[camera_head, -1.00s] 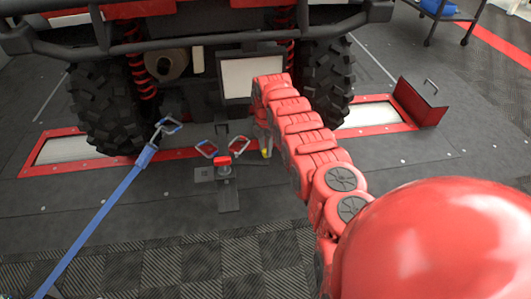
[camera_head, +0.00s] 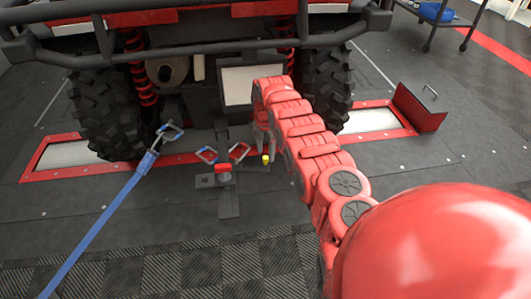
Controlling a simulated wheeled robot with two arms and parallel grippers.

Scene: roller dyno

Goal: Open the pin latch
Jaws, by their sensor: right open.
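A small floor fitting with a red top (camera_head: 223,168) and a dark base plate (camera_head: 229,204) stands low between the wheels of the vehicle. A small yellow-topped knob (camera_head: 266,159) shows to its right. I cannot tell which of these parts is the latch pin. My right arm comes in from the lower right, and my right gripper (camera_head: 265,144) points down just above the yellow knob, open. The arm hides part of the area behind it, and contact with the knob cannot be made out. My left gripper is not in view.
A blue strap (camera_head: 100,222) with a metal hook (camera_head: 170,131) runs from the lower left toward the vehicle.

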